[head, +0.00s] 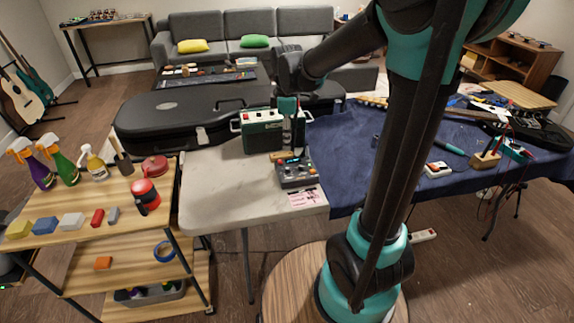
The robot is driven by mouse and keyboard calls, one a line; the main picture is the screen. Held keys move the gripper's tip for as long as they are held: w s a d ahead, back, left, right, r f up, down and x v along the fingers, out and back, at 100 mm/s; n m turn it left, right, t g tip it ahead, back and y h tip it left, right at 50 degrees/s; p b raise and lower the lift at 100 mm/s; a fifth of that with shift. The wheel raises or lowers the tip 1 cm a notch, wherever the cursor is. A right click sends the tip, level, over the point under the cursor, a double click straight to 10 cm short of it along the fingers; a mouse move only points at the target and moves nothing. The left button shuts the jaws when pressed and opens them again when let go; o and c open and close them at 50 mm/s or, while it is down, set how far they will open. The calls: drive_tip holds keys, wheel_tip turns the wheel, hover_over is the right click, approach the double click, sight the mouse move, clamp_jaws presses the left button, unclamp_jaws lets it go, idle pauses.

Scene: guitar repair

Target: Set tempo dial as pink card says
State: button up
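A dark pedal-like box with knobs on top (295,178) stands near the front of the pale grey table. The tempo dial cannot be singled out among its small controls. A pink card with dark writing (304,198) lies on the table just in front of the box; its text is too small to read. My gripper (292,152) points down at the back of the box, close above it or touching it; I cannot tell which. Its fingers are dark and small here, so I cannot tell whether they are open or shut.
A dark green amplifier (262,131) stands behind the gripper to the left. A blue cloth (345,150) covers the table on the right, with tools on it. A black guitar case (180,112) lies behind. A wooden cart (120,205) with bottles stands left. The grey table's left part is clear.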

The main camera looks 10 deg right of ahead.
sight(287, 168)
wheel_tip(287, 168, down, 11)
drive_tip(key=shift+f, duration=0.2)
idle(0.4)
clamp_jaws()
